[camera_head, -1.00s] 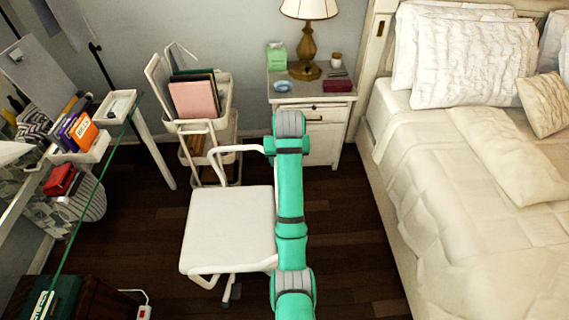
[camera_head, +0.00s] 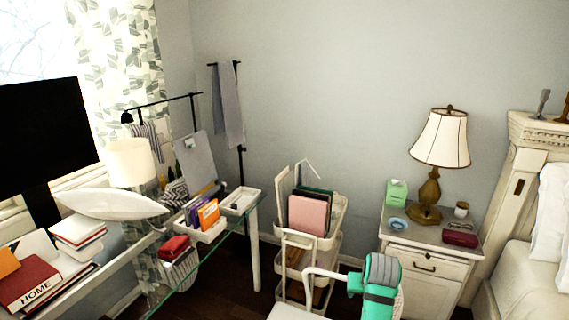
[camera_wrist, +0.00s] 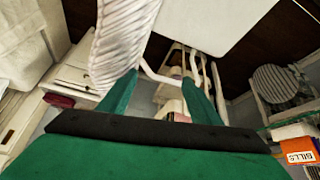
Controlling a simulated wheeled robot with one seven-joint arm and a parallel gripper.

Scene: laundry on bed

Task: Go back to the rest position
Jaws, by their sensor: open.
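My gripper (camera_wrist: 159,78) shows in the wrist view with its two green fingers spread apart and no object clearly held between them. A white ribbed thing (camera_wrist: 122,38) shows by the left fingertip; I cannot tell whether it touches it. In the head view, part of my green and grey arm shows at the bottom, in front of the white chair, and the gripper itself is hidden.
A nightstand (camera_head: 425,268) with a lamp (camera_head: 440,140) stands right of my arm, beside the bed (camera_head: 515,285). A white cart (camera_head: 330,245) with folders stands behind the chair (camera_head: 290,312). A glass desk (camera_head: 190,268) with books and trays is at left.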

